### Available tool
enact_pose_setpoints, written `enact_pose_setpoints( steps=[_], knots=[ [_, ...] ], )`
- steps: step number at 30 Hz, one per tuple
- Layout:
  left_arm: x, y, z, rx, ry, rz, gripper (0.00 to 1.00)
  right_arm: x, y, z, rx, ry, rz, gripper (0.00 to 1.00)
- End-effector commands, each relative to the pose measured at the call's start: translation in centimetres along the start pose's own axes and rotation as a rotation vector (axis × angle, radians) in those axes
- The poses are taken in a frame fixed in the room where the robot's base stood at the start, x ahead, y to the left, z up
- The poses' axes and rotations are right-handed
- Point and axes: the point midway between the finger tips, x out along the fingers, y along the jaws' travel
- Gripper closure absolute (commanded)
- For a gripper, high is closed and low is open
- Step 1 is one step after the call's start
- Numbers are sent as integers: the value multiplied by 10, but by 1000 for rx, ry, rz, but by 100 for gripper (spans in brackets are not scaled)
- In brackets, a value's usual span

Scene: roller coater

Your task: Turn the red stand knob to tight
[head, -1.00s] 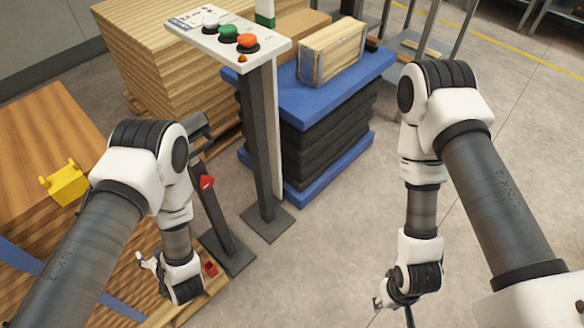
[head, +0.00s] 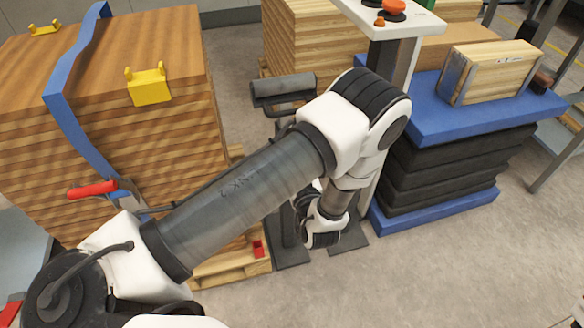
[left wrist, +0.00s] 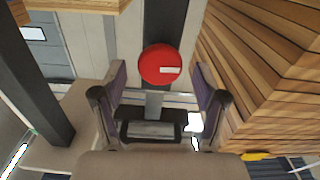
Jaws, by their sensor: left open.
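The red stand knob (left wrist: 160,66) is a round red disc with a small pale label, on a dark upright post, in the left wrist view. My left gripper (left wrist: 158,82) is open, with one finger on each side below the knob in the picture. The knob appears centred just beyond the fingertips; I cannot tell whether they touch it. In the head view my left arm hides the knob. The roller stand's dark top roller (head: 283,89) shows above the arm. My right gripper is out of view.
A strapped stack of wooden boards (head: 150,140) on a pallet stands left of the stand. A control pedestal (head: 400,22) and a blue lift table (head: 480,112) stand to the right, close to my left arm.

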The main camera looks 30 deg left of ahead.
Motion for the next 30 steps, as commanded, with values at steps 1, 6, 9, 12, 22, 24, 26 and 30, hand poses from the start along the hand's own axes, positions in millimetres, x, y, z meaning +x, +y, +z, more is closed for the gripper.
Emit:
enact_pose_setpoints(
  steps=[1,6,9,12,22,24,26,30],
  knots=[
    [6,0,-2,-2,1,-3,28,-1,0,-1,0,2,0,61],
    [14,0,-3,-1,1,0,28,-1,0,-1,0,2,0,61],
    [14,0,-3,0,1,1,28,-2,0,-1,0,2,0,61],
    [13,0,-3,0,1,1,42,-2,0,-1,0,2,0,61],
    [13,0,-3,2,1,1,86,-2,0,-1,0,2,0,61],
    [13,0,-3,8,1,1,86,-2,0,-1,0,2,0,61],
    [13,0,-3,16,1,0,86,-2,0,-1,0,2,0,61],
    [13,1,-4,56,1,0,86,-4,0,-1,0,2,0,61]
  ],
)
